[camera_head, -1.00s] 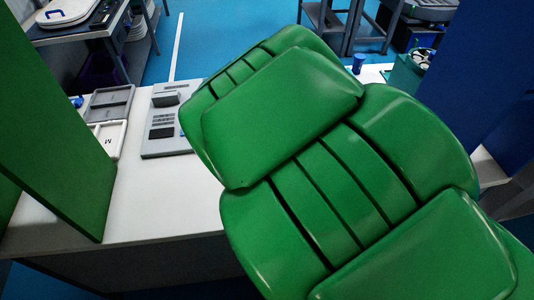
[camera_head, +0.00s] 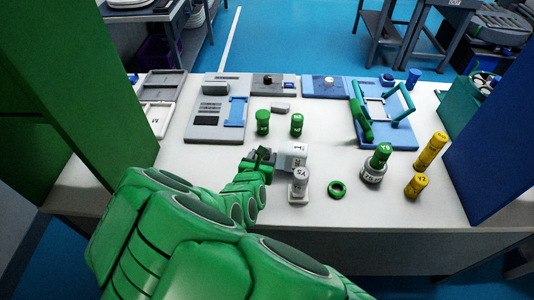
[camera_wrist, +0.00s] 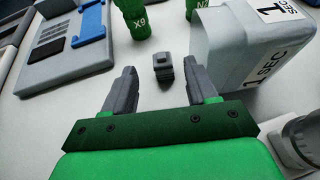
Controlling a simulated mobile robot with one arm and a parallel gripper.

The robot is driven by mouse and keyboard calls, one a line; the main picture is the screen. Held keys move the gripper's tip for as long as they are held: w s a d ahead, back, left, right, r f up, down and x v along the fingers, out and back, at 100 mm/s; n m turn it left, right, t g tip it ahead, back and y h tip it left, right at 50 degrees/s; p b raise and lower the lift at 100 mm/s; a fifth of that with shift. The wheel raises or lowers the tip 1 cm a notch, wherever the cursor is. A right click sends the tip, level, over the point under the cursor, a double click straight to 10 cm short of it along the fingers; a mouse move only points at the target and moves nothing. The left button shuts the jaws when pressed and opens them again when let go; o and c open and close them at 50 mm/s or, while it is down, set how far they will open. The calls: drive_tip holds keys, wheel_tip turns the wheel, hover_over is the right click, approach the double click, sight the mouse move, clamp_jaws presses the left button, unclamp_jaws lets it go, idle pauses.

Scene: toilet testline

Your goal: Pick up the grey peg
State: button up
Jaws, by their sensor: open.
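The grey peg (camera_wrist: 163,68) is a small stepped grey piece on the white table in the wrist view. It lies ahead of my gripper (camera_wrist: 155,88), roughly between the lines of its two grey fingers and apart from both. My gripper is open and empty. In the head view my gripper (camera_head: 262,160) is low over the table, just left of a white-grey box marked 1 SEC (camera_head: 292,152). I cannot tell the peg apart from the fingers there. The same box (camera_wrist: 245,55) stands close to the right finger in the wrist view.
Two green cylinders (camera_head: 262,122) (camera_head: 297,125) stand beyond my gripper. A white cylinder marked Y5 (camera_head: 299,184) and a green ring (camera_head: 338,189) are right of it. A grey panel (camera_head: 218,108) lies to the left. Yellow cylinders (camera_head: 430,150) stand at the right.

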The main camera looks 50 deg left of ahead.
drive_tip(key=shift+s+a+f, duration=0.1)
drive_tip(key=shift+f, duration=0.05)
drive_tip(key=shift+x, duration=1.3)
drive_tip(key=x, duration=0.3)
drive_tip(key=shift+w+f, duration=0.3)
drive_tip(key=shift+f, duration=0.05)
drive_tip(key=shift+w+a+f, duration=0.15)
drive_tip(key=shift+w+a, duration=0.25)
drive_tip(key=shift+w, duration=0.2)
drive_tip(key=shift+c, duration=0.4)
drive_tip(key=c, duration=1)
